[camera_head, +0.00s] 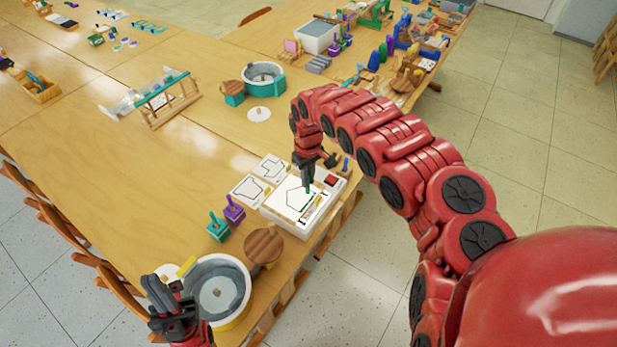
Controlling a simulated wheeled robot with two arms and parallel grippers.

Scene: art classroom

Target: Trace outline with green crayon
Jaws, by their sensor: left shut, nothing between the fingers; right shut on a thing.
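A sheet with a dark outline (285,198) lies on a white box-like board (273,215) near the table's right edge. My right gripper (308,180) is over the sheet, shut on a green crayon (308,189) that points down at the right part of the outline. A green stroke seems to run along the lower right side of the outline. I cannot tell whether the crayon tip touches the paper. My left gripper (163,300) is shut and empty beside a grey tub at the front of the table.
Two outline cards (248,189) lie left of the board. Green (217,229) and purple (234,209) stamp-like tools, a round wooden lid (264,246) and the grey tub (222,285) stand nearby. A red block (331,180) sits at the board's corner. The table's middle left is clear.

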